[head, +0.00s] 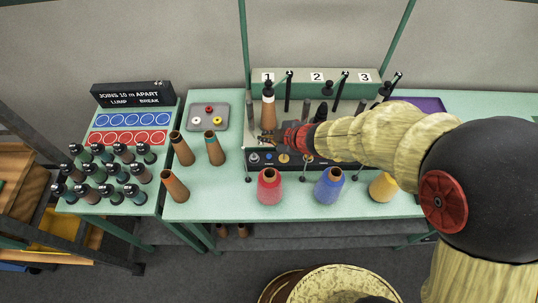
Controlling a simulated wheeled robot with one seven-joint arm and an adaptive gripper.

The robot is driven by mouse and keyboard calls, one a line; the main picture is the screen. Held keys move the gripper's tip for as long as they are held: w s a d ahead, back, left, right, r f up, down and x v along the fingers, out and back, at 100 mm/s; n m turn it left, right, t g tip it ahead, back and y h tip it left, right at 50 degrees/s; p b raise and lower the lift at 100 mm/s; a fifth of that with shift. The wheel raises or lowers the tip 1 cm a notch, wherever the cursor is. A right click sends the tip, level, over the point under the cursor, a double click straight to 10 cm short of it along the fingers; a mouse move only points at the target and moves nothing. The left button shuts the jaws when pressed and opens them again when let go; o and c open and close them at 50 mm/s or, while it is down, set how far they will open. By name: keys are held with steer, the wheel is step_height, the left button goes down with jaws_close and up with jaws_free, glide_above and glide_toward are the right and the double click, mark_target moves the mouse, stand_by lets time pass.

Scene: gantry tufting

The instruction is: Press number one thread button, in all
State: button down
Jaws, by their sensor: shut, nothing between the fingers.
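The machine's panel marked 1 (267,77), 2 (317,77) and 3 (365,77) stands at the back of the green table. Under the 1 stands an upright brown cone (268,112) with a dark top. A dark front panel (262,166) carries small round controls, among them a pale one (254,157) and a brass-coloured one (284,158). I cannot tell which is the number one thread button. My gripper (266,139) is shut and empty, just above the left part of this panel, near the foot of the cone. My arm hides much of stations 2 and 3.
Red (269,187), blue (329,186) and yellow (383,187) thread cones stand in front of the machine. Several bare brown cones (181,149) and a grey tray (222,107) are at left. Several dark-capped bobbins (96,172) stand on the left table.

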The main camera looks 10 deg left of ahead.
mark_target(268, 158)
steer(key=shift+f, duration=0.2)
step_height(268, 158, down, 8)
steer(key=b, duration=0.9)
steer(key=shift+w+f, duration=0.1)
steer(key=shift+f, duration=0.1)
steer(key=shift+d+f, duration=0.1)
steer(key=shift+f, duration=0.05)
stand_by(0.9)
steer(key=shift+f, duration=0.25)
